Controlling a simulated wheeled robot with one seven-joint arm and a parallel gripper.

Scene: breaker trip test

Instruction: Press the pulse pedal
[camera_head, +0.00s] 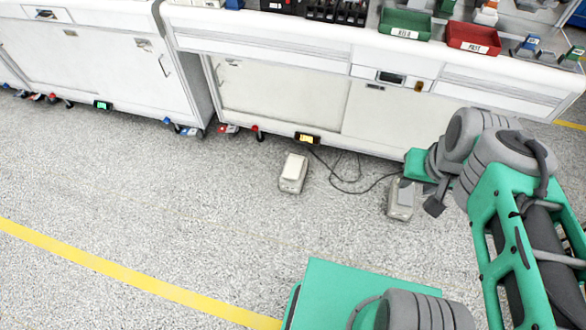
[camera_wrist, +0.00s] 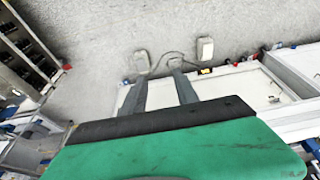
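Two pedals stand on the speckled floor before the bench. One has a cream top (camera_head: 293,172), stands clear of my arm, and shows at right in the wrist view (camera_wrist: 205,48). The other, greyer pedal (camera_head: 400,206) is partly covered by my gripper (camera_head: 420,194) in the head view; it shows at left in the wrist view (camera_wrist: 142,61). I cannot tell which is the pulse pedal. My gripper (camera_wrist: 158,76) has its two grey fingers apart, with nothing between them. It appears above the floor near the greyer pedal; contact is not visible.
Dark cables (camera_head: 345,188) run from the pedals toward the white bench (camera_head: 290,95). A small yellow-lit box (camera_head: 307,138) is at the bench's foot. Green (camera_head: 404,24) and red (camera_head: 473,38) bins are on top. A yellow line (camera_head: 130,276) crosses open floor at left.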

